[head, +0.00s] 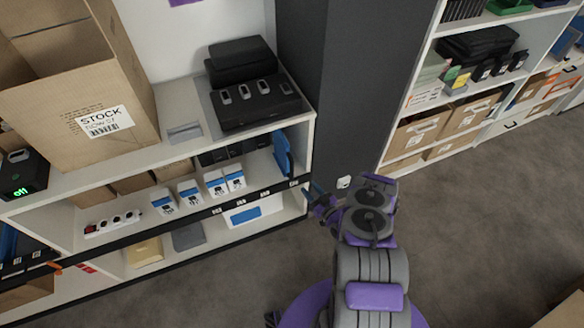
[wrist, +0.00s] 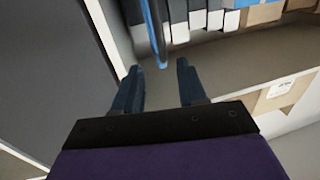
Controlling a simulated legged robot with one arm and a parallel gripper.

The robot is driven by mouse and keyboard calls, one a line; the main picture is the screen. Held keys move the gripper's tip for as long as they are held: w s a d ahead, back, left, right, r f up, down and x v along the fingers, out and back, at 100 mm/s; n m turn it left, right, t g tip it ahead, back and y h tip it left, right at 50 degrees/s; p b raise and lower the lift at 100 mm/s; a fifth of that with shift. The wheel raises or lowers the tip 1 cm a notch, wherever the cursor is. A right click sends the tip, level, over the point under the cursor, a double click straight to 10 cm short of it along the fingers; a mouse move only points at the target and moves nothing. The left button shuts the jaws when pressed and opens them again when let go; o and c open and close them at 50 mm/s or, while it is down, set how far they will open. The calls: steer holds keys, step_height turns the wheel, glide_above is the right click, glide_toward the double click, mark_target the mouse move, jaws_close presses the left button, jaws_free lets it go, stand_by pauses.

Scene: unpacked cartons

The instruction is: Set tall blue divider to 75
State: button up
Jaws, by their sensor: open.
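The tall blue divider (head: 283,154) stands upright near the right end of the middle shelf, close to the side wall. In the wrist view the blue upright edge (wrist: 155,34) appears just ahead of my fingers, roughly in line with the gap between them. My gripper (wrist: 158,70) is open and empty, and its fingers are apart from the blue edge. In the head view my gripper (head: 318,204) is small and partly dark beside the shelf's right end. No readable 75 mark shows.
A black rail (head: 215,211) with white tags runs along the middle shelf's front. Blue-and-white boxes (head: 225,181) stand left of the divider. A dark grey column (head: 350,80) stands right of the shelf. A white bin (head: 254,210) sits below. Open floor lies in front.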

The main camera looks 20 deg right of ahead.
mark_target(292, 168)
steer(key=b+x, duration=0.4)
steer(key=x, duration=0.9)
steer(key=shift+w+a, duration=0.15)
steer(key=shift+w, duration=0.2)
steer(key=shift+c, duration=0.2)
jaws_close()
